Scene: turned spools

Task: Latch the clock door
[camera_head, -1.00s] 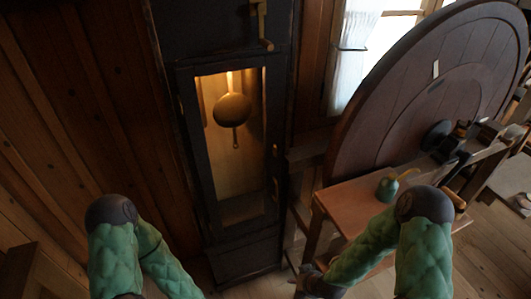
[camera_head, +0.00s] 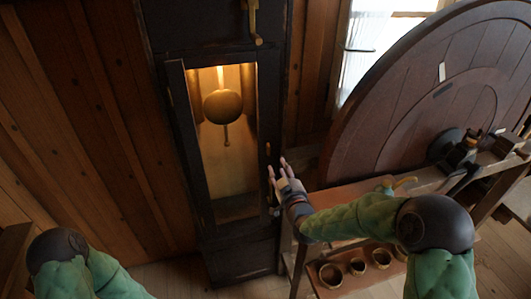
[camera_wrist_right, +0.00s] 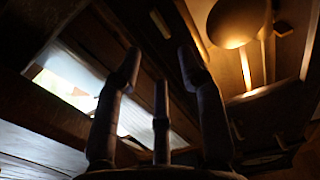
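The tall dark clock stands against the wood wall, its door (camera_head: 180,130) framing a lit case. A round brass pendulum (camera_head: 222,106) hangs inside; it also shows in the right wrist view (camera_wrist_right: 237,22). My right gripper (camera_head: 277,166) is open and empty at the door's right edge, just below that fitting; contact is unclear. In the right wrist view its fingers (camera_wrist_right: 158,70) are spread with nothing between them. My left gripper is out of view.
A big round wooden disc (camera_head: 410,90) leans at the right. Below it is a workbench (camera_head: 345,195) with several small turned cups (camera_head: 330,274) under my right arm. A window (camera_head: 368,40) is behind. The floor left of the clock is clear.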

